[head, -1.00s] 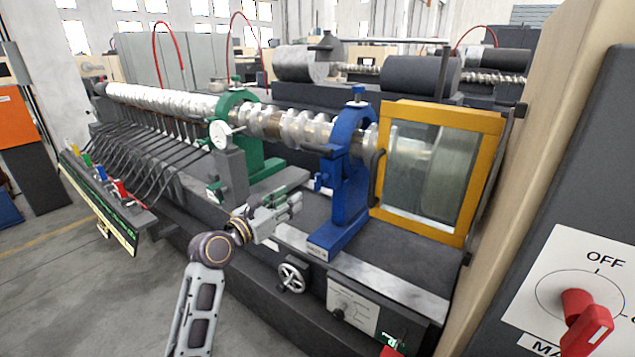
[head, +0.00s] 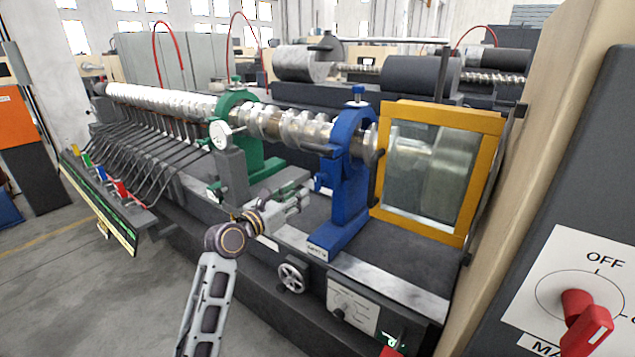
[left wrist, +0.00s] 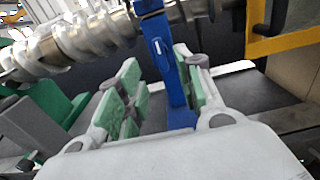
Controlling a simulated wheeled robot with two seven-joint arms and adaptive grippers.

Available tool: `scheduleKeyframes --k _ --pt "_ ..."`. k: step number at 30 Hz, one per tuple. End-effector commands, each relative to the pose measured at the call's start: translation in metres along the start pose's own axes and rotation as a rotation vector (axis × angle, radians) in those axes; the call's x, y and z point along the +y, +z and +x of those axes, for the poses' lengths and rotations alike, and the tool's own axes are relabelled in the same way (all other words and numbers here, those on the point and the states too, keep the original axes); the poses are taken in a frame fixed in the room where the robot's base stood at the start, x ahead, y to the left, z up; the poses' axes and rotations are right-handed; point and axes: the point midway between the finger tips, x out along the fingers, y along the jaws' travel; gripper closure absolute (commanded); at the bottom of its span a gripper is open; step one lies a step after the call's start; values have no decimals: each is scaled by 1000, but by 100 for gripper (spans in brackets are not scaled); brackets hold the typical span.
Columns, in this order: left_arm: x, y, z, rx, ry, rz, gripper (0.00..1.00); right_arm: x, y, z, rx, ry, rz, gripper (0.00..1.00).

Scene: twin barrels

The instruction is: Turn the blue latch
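The blue rest (head: 350,180) stands upright on the machine bed around the shaft. The small blue latch (head: 322,180) sticks out on its left side, at mid-height. In the left wrist view the blue upright (left wrist: 172,60) rises beyond my fingers, with a small blue piece bearing a white mark (left wrist: 157,46) on it. My left gripper (head: 292,202) is to the left of and slightly below the latch. In the left wrist view its green-padded fingers (left wrist: 160,90) are apart, with nothing held between them. The blue upright shows in the gap beyond. My right gripper is not visible.
A green rest (head: 240,140) stands to the left along the crankshaft (head: 280,124). A yellow-framed window (head: 432,165) is close to the right of the blue rest. A handwheel (head: 291,278) and control panel (head: 353,305) are on the front below.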

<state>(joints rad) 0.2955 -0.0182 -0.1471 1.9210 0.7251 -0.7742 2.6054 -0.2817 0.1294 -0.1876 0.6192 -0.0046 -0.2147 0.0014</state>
Motion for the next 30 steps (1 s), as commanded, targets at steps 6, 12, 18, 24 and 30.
scheduleKeyframes --k 6,12,18,24,30 --pt "0 0 23 0 -1 -1 64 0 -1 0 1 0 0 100" --pt "0 0 42 0 0 0 64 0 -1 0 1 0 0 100" --pt "0 0 61 1 -1 0 64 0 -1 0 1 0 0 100" --pt "0 0 79 1 0 0 64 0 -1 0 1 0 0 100" --pt "0 0 94 0 0 -1 64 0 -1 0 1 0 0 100"
